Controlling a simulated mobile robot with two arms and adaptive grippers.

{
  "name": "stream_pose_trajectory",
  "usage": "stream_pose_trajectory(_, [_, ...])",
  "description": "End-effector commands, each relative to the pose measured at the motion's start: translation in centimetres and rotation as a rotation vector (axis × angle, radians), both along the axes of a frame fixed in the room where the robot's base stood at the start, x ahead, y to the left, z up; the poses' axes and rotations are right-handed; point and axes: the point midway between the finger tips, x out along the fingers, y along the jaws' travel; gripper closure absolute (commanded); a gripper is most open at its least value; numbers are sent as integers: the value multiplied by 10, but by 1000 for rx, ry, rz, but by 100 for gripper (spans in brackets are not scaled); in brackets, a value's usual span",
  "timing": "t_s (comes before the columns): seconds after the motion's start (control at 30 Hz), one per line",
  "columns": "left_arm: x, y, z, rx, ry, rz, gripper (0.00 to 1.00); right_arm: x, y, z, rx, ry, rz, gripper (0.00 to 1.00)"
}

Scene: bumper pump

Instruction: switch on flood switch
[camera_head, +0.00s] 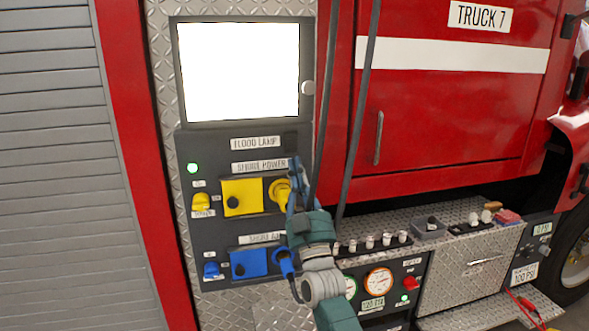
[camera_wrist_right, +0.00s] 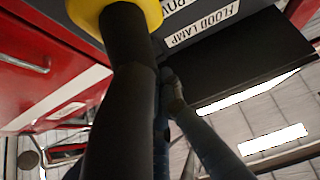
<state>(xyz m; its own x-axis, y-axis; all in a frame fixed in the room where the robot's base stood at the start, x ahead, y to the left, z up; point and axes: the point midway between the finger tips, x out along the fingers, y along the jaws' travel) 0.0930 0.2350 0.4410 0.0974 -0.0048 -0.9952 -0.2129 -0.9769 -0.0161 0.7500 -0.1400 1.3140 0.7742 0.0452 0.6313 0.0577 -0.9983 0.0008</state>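The FLOOD LAMP label (camera_head: 255,143) is on the dark truck panel, below a large bright white lamp face (camera_head: 238,72). It also shows upside down in the right wrist view (camera_wrist_right: 204,24). I cannot make out the flood switch clearly; a small dark shape lies right of the label. My right gripper (camera_head: 293,172) points up just below and right of that label, in front of the yellow plug (camera_head: 279,192). In the wrist view its fingers (camera_wrist_right: 170,84) are partly hidden by a thick black cable (camera_wrist_right: 122,90). I cannot tell how far they are open. My left gripper is not in view.
The yellow plug and its cable stand close to my right gripper. A yellow switch (camera_head: 201,201), a yellow cover (camera_head: 243,197), a blue cover (camera_head: 249,264) and a blue plug (camera_head: 285,262) are on the panel. Dark hoses (camera_head: 362,100) hang at the right. A green light (camera_head: 193,168) glows.

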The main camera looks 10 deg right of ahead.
Motion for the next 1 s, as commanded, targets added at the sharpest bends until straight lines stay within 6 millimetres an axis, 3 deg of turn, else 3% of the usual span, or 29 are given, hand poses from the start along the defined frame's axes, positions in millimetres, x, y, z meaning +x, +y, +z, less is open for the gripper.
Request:
stream_pose_trajectory(0.03, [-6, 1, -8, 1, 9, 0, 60, -5, 0, -12, 0, 3, 0, 100])
stream_pose_trajectory(0.27, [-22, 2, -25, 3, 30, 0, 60, -26, -1, -41, 1, 3, 1, 100])
stream_pose_trajectory(0.5, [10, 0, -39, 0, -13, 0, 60, -50, -2, -70, 1, 2, 1, 100])
stream_pose_trajectory(0.63, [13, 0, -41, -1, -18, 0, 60, -57, -3, -77, 1, 1, 1, 100])
stream_pose_trajectory(1.0, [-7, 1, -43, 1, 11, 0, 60, -59, -3, -78, 1, 1, 1, 100])
